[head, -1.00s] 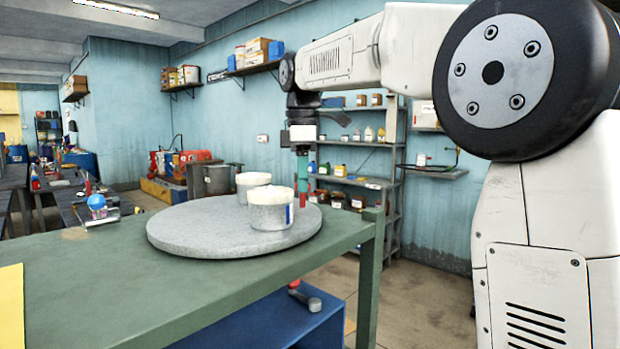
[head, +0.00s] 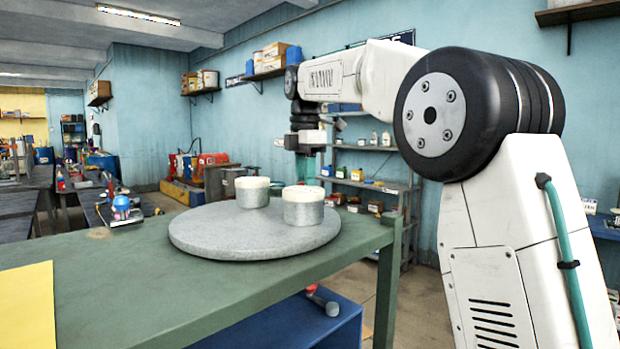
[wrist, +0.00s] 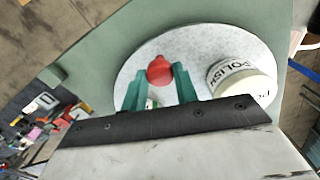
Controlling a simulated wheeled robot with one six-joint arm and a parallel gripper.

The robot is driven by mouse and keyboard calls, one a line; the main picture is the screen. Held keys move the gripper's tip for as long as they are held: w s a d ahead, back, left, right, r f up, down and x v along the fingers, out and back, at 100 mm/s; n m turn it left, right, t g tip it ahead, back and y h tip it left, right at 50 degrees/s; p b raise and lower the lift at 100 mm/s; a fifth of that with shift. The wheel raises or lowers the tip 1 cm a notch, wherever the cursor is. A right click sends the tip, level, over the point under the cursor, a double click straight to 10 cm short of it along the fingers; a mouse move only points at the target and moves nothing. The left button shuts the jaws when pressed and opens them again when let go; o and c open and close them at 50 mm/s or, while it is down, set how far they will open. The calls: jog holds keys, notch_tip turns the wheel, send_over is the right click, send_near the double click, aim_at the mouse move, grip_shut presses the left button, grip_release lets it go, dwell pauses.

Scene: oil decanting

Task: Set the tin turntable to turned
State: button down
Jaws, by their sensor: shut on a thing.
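The tin turntable (head: 225,238) is a round grey disc on the green table, and it also shows in the wrist view (wrist: 205,55). Two pale-topped tins stand upright on it: a rear tin (head: 252,193) and a front tin (head: 303,208). In the head view the fingers (head: 305,166) are partly hidden behind the front tin.
The green table (head: 130,280) has clear room left of the turntable, with a yellow sheet (head: 27,308) at its near left. A blue surface (head: 300,325) under the table holds a red-handled tool (head: 322,300). Stocked shelves (head: 365,160) stand behind my arm.

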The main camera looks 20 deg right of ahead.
jog(key=shift+w+a+n, duration=0.55)
jog(key=shift+w+n, duration=0.3)
jog(key=shift+w, duration=0.05)
jog(key=shift+w+a+n, duration=0.55)
jog(key=shift+w+n, duration=0.3)
jog(key=c, duration=1.1)
grip_release()
notch_tip(320, 180, up, 8)
jog(key=shift+f, duration=0.1)
jog(key=shift+a, duration=0.1)
